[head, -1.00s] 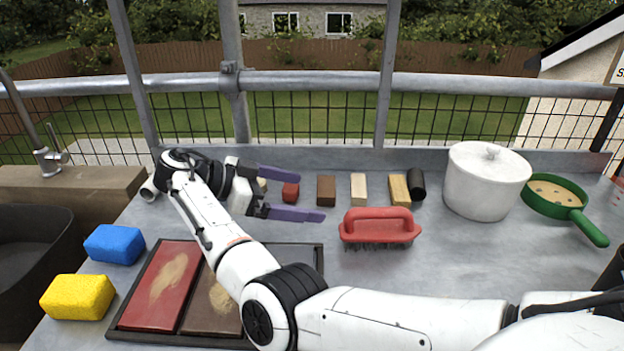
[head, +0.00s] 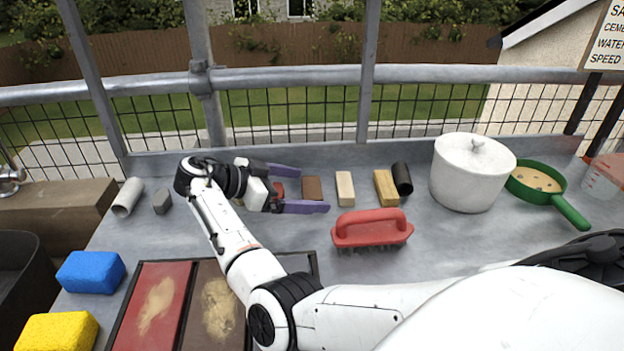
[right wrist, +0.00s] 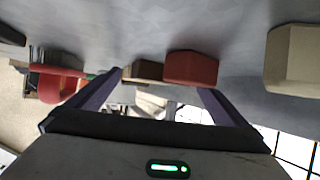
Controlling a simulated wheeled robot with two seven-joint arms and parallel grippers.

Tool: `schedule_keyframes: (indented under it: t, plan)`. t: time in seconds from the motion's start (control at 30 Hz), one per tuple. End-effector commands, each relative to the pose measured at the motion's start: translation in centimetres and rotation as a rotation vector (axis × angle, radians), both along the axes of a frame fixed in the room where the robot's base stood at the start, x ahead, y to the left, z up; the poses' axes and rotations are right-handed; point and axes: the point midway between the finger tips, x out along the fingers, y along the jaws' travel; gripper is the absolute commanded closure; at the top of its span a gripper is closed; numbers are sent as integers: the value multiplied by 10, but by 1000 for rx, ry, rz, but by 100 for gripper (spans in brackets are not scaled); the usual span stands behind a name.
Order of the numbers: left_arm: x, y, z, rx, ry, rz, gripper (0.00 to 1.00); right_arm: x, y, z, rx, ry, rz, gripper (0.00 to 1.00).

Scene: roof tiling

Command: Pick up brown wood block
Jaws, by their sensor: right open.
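The brown wood block (head: 312,188) stands in the row of blocks at the back of the counter. My right gripper (head: 313,190) is open and empty, its purple fingers pointing right toward it. In the head view the block shows at the fingertips; whether it is fully between them I cannot tell. A red block (head: 280,187) shows between the fingers, partly hidden. In the right wrist view the red block (right wrist: 190,67) is nearer the camera, and the brown block (right wrist: 145,71) is beyond it, near the left fingertip. My left gripper is not in view.
Right of the brown block stand a cream block (head: 345,188), a tan block (head: 386,188) and a black cylinder (head: 402,179). A red brush (head: 371,230) lies in front. A white pot (head: 472,173) and green pan (head: 535,184) are farther right. Railing (head: 290,76) runs behind.

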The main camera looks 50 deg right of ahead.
Motion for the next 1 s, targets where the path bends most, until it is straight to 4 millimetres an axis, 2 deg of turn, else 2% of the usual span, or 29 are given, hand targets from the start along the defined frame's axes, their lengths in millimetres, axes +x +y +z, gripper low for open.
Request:
schedule_keyframes:
  t: [0.1,0.33,0.37,0.6,0.87,1.0]
  plan:
    - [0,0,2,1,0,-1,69,-3,-8,-4,0,1,0,1]
    - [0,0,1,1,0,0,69,-3,-9,-5,1,1,0,1]
    - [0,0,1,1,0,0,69,-3,-9,-5,0,1,0,4]
    - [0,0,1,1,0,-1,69,-3,-9,-5,1,1,0,45]
    - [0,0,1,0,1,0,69,-3,-9,-3,0,0,1,45]
    - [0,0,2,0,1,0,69,-2,-9,13,-1,-4,-1,45]
